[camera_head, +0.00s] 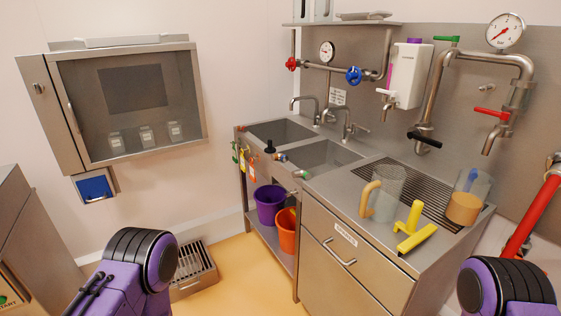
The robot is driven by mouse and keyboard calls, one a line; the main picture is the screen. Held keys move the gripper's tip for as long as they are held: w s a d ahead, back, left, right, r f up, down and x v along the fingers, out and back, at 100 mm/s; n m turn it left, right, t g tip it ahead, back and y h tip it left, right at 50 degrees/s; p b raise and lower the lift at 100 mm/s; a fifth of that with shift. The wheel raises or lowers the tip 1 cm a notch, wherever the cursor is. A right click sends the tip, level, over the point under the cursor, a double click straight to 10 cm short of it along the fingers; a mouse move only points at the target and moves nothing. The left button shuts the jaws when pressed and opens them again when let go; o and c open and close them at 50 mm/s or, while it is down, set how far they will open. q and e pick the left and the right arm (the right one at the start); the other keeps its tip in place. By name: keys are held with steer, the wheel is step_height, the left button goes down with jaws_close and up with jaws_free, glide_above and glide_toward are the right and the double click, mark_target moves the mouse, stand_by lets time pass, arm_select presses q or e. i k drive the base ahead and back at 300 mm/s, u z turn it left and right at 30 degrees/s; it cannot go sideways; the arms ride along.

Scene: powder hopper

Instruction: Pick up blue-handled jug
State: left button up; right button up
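The blue-handled jug (467,205) stands upright at the right end of the steel counter. It is clear, with an orange-tan content in its lower part, and its blue handle shows at the upper part, partly seen through the wall. A second clear jug (388,188) with a tan handle on its left side stands to its left on the counter. Neither of my grippers is in view; only purple and black parts of my arms show at the lower left and lower right. Nothing touches the blue-handled jug from my side.
A ribbed drain board (415,190) lies behind. Pipes and a short tap (488,144) hang above the blue-handled jug; a red pipe (533,215) slants at its right. Two sinks, a purple bucket (269,204) and an orange bucket (286,231) are further left.

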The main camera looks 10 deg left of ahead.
mark_target(472, 188)
steer(key=u, duration=0.75)
steer(key=i, duration=0.65)
steer(key=u, duration=0.8)
steer(key=i, duration=0.85)
steer(key=z, duration=0.95)
steer(key=i, duration=0.7)
steer(key=z, duration=3)
